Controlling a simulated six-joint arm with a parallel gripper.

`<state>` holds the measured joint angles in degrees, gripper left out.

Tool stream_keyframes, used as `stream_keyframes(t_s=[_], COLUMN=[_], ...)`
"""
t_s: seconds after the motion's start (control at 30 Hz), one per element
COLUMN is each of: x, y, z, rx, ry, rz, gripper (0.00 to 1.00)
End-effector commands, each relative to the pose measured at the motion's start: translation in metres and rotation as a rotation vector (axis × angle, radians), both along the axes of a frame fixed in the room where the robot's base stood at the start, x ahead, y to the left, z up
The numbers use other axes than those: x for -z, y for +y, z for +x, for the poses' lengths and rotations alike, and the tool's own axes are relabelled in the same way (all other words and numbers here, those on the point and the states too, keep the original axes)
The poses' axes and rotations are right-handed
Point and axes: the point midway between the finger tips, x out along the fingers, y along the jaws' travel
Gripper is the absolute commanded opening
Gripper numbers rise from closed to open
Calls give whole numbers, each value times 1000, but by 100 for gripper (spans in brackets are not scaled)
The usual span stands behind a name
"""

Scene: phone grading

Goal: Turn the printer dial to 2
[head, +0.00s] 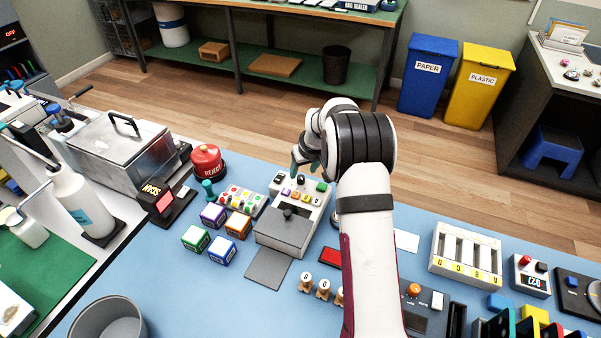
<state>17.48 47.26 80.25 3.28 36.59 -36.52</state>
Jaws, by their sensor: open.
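The printer (315,213) is a light-coloured device with a dark grey front part (284,233) on the blue table. A small dark knob (301,180), which looks like the dial, sits on its back panel near coloured buttons. The dial's marks and its pointer are too small to read. My gripper (297,163) is open and shows small teal fingertips just behind and above the printer's back panel. I cannot tell whether the fingertips touch anything. My arm stands to the right of the printer and hides the table behind it.
A red button (207,160), a block of coloured buttons (241,201) and several coloured cubes (222,251) stand left of the printer. A grey sheet (268,269) lies in front. Small numbered stands (323,287) and a red pad (332,258) are at front right.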

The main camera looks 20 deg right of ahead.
Motion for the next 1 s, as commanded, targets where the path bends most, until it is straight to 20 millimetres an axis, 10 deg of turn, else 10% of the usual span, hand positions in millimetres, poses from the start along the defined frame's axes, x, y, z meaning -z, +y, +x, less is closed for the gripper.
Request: stream_keyframes(t_s=[0.57,0.87,1.0], x=[35,35,35], y=[0,0,0], z=[15,14,14], rx=[1,1,1], ry=[0,0,0], rz=[0,0,0], gripper=[57,3,0])
